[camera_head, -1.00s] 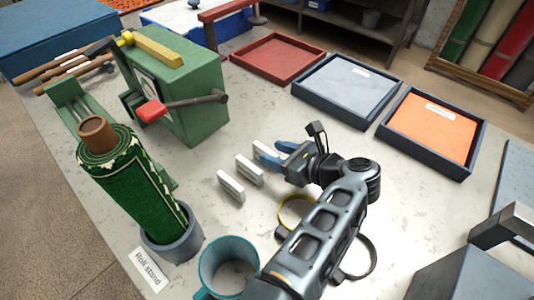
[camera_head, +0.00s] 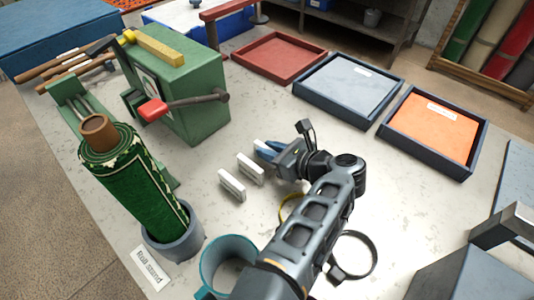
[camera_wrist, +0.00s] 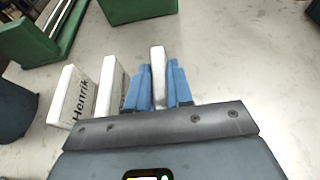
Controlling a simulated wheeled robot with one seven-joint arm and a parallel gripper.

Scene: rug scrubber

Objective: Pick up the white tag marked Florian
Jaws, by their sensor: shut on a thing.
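Three white tags stand upright in a row on the pale table. My gripper (camera_head: 267,150) has its blue fingers closed around the far tag (camera_wrist: 158,66); it also shows in the head view (camera_head: 261,145). Any name on that tag is hidden, so I cannot tell whether it is Florian. The middle tag (camera_wrist: 111,85) stands just left of the fingers, its writing not readable; it also shows in the head view (camera_head: 250,170). The near tag (camera_wrist: 72,96), marked Henrik, stands further left and also shows in the head view (camera_head: 231,186).
A green machine (camera_head: 180,95) and a rolled green rug (camera_head: 135,185) in a grey stand are at the left. A teal mug (camera_head: 228,262) is near the front. Red (camera_head: 278,58), grey (camera_head: 348,88) and orange (camera_head: 435,130) trays lie at the back and right. Bare table lies between.

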